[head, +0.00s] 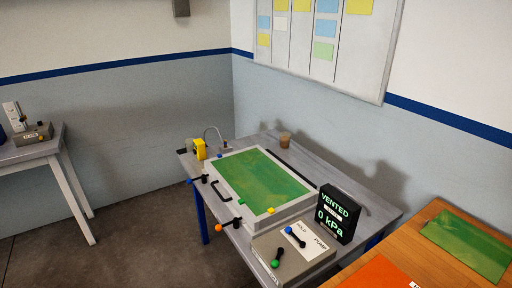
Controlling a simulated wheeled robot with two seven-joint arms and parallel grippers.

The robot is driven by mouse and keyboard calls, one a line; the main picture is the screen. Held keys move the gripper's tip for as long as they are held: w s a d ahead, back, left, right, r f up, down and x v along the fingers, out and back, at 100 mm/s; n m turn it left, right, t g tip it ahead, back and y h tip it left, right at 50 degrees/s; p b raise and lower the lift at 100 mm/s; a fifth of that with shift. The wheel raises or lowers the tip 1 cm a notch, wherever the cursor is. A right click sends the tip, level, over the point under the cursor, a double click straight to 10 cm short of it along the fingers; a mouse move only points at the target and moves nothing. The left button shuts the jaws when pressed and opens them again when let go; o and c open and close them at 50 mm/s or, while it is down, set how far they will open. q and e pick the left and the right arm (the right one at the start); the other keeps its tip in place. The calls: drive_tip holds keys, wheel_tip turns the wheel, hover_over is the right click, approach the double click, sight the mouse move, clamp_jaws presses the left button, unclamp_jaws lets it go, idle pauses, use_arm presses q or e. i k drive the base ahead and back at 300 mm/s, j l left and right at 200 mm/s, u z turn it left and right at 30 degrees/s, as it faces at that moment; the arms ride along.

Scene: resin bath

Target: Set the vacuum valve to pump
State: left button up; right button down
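A lever with a blue knob (291,231) sits on a white label plate (311,247) on a grey control box (262,247) at the near end of the grey table. HOLD and PUMP are readable on the plate. The blue knob points up-left, away from the PUMP label; any third label cannot be made out. Neither of my grippers is in view.
A second lever with a green knob (275,264) is on the same box. A framed green panel (262,181) fills the table's middle, with orange- and blue-knobbed levers along its left edge. A yellow device (199,149) and brown cup (285,139) stand behind. A wooden table (432,262) is at right.

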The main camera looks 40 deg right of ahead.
sight(289, 229)
drive_tip(key=z, duration=1.55)
